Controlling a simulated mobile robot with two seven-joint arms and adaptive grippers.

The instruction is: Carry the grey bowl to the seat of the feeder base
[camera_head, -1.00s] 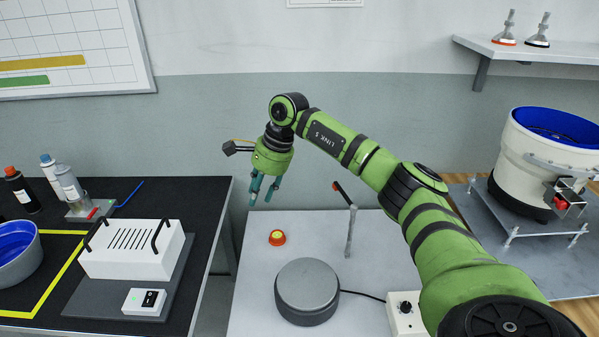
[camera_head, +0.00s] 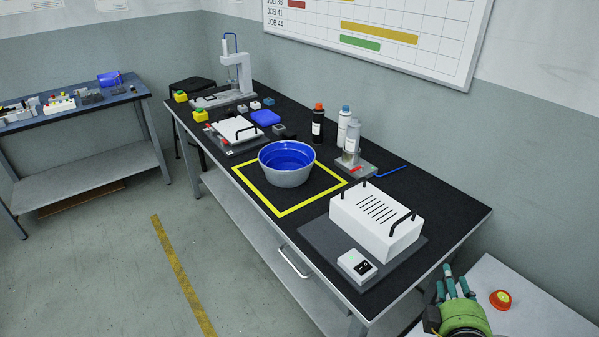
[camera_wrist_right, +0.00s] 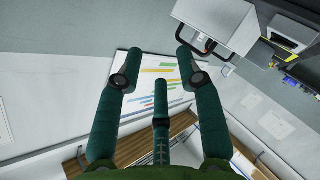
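The grey bowl (camera_head: 289,166), with a blue inside, stands upright on the black bench inside a yellow taped square (camera_head: 283,210) in the head view. My right gripper (camera_head: 454,283) is at the lower right of the head view, beyond the bench's right end and well apart from the bowl. In the right wrist view its teal fingers (camera_wrist_right: 156,85) are spread with nothing between them. The feeder base is not in view now. My left gripper is not in view.
A white box with black handles (camera_head: 375,222) stands on the bench between the bowl and my right gripper. Bottles (camera_head: 318,124) and a small dispenser stand behind the bowl. A red-and-yellow button (camera_head: 501,299) sits on the light table at right. The floor in front is clear.

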